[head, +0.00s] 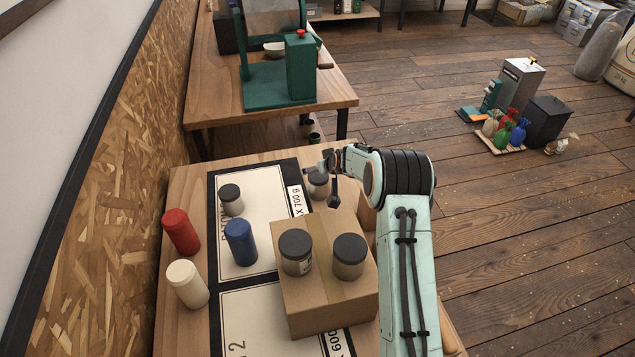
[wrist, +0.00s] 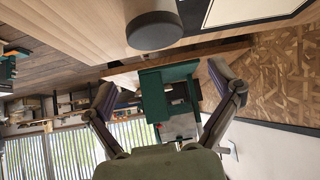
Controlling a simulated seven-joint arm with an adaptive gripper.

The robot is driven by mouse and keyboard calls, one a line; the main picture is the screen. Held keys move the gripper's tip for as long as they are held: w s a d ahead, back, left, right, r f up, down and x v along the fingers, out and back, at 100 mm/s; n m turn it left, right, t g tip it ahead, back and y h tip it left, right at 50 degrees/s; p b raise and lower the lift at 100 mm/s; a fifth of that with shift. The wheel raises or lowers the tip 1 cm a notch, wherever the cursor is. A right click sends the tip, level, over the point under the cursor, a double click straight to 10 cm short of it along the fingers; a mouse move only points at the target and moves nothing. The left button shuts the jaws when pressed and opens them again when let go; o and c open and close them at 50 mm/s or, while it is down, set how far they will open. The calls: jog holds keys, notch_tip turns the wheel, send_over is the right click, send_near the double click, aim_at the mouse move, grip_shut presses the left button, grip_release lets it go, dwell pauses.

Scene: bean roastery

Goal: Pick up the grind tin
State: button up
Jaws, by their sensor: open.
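Several tins with dark lids are in the head view, and I cannot tell which is the grind tin. One tin (head: 317,188) stands behind the cardboard box, partly hidden by my gripper (head: 327,177). Two labelled tins, a left one (head: 296,262) and a right one (head: 348,266), stand on the box. A smaller tin (head: 232,205) stands on the printed mat. In the wrist view my gripper (wrist: 162,84) is open, with nothing between its fingers. A dark-lidded tin (wrist: 154,31) shows at the top of that upside-down view, apart from the fingers.
The cardboard box (head: 330,308) stands on the table beside my arm. Red (head: 180,231), blue (head: 240,242) and cream (head: 187,284) cylinders stand to its left. The mat (head: 262,188) has bare areas. A green machine (head: 279,82) stands on another table behind.

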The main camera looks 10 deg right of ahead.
aim_at(322, 183)
notch_tip(322, 183, down, 6)
jog(key=shift+r, duration=0.2)
jog(key=shift+x, duration=1.35)
jog(key=shift+w+r, duration=0.1)
jog(key=shift+r, duration=0.05)
jog(key=shift+c, duration=0.3)
jog(key=c, duration=1.2)
